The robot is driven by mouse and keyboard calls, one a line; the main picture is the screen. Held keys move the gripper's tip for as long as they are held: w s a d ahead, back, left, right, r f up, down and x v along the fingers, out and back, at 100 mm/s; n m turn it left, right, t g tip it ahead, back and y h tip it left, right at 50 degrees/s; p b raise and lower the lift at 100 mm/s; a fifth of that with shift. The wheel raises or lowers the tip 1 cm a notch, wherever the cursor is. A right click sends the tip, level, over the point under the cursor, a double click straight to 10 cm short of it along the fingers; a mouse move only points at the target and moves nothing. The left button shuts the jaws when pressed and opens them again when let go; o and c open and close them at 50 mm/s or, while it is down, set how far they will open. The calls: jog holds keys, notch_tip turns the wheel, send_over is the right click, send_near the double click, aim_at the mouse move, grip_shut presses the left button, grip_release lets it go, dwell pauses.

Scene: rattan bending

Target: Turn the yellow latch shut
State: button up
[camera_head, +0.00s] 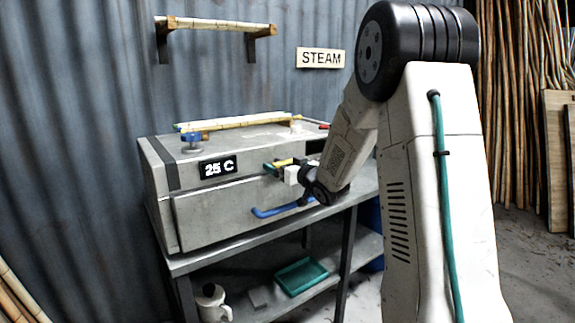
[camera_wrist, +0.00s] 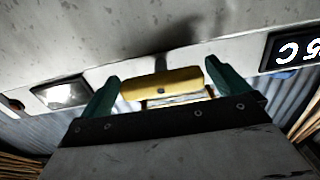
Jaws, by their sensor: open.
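The yellow latch (camera_wrist: 161,85) is a short bar with a dark screw at its middle. In the wrist view it lies crosswise between the two green fingers of my gripper (camera_wrist: 162,88), with a finger near each end. Whether the fingers touch it I cannot tell. In the head view the latch (camera_head: 285,162) shows small at the upper front edge of the grey steam box (camera_head: 230,208), partly hidden by my gripper (camera_head: 274,167). The gripper is open. The box's front door looks closed.
A blue handle (camera_head: 280,210) sticks out from the front door, just below my wrist. A "25 C" display (camera_head: 218,167) is left of the latch. A blue valve knob (camera_head: 191,137) and pale strips (camera_head: 240,123) are on top. A green tray (camera_head: 301,276) is on the shelf below.

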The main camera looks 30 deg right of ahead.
jog(key=shift+w, duration=0.1)
jog(key=shift+c, duration=0.3)
jog(key=c, duration=0.8)
jog(key=shift+n, duration=1.5)
jog(key=shift+c, duration=0.2)
jog(key=o, duration=0.9)
jog(key=s, duration=0.7)
jog(key=shift+s, duration=0.4)
jog(key=shift+d, duration=0.1)
